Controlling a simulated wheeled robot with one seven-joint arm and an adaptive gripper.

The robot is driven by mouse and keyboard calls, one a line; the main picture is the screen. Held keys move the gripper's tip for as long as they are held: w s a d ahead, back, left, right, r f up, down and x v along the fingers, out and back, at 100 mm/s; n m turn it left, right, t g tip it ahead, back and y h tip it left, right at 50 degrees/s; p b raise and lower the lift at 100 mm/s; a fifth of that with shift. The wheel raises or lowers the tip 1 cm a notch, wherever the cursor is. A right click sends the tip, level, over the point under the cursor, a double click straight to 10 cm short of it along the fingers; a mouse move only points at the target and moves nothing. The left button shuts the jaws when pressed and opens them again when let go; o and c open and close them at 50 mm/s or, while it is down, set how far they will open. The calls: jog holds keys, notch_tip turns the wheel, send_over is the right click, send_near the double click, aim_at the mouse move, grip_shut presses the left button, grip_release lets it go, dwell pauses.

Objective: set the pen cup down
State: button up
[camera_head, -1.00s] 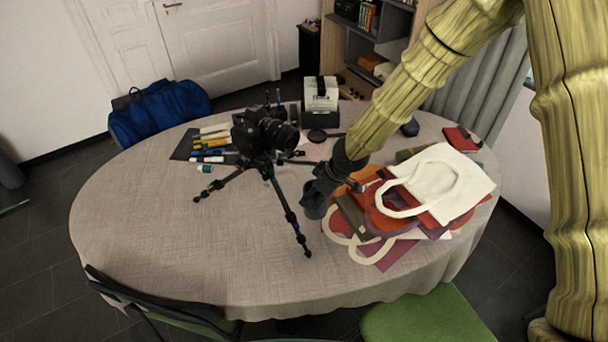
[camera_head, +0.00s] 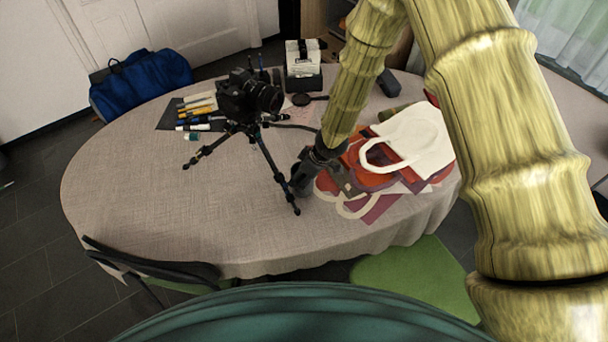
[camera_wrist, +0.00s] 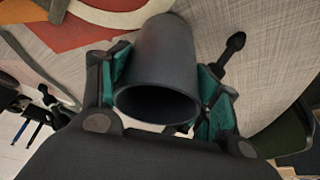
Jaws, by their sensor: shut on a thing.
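The pen cup (camera_wrist: 165,55) is a plain dark grey cylinder. In the wrist view its dark open mouth faces the camera, and no pens show in it. My gripper (camera_wrist: 168,85) is shut on it, with teal-lined fingers on both sides. In the head view my gripper (camera_head: 308,168) is low over the table (camera_head: 190,215), between the tripod (camera_head: 272,165) and the pile of bags. The cup is small and dark there, hard to tell from the gripper. I cannot tell whether its base touches the cloth.
A camera (camera_head: 248,95) sits on the tripod, one leg very close left of my gripper. Cloth bags (camera_head: 410,140) lie close on the right. Pens (camera_head: 197,112) on a dark mat and a box (camera_head: 303,65) are further back. The table's front left is clear.

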jog(key=shift+s, duration=0.3)
jog(key=shift+w+f, duration=0.2)
jog(key=o, duration=0.8)
jog(key=shift+w+f, duration=0.1)
jog(key=shift+w, duration=0.1)
jog(key=shift+o, duration=0.2)
jog(key=shift+s+r, duration=0.2)
jog(key=shift+s, duration=0.05)
jog(key=shift+w+f, duration=0.1)
jog(key=shift+w, duration=0.05)
jog(key=b+v, duration=0.2)
jog(key=v, duration=1)
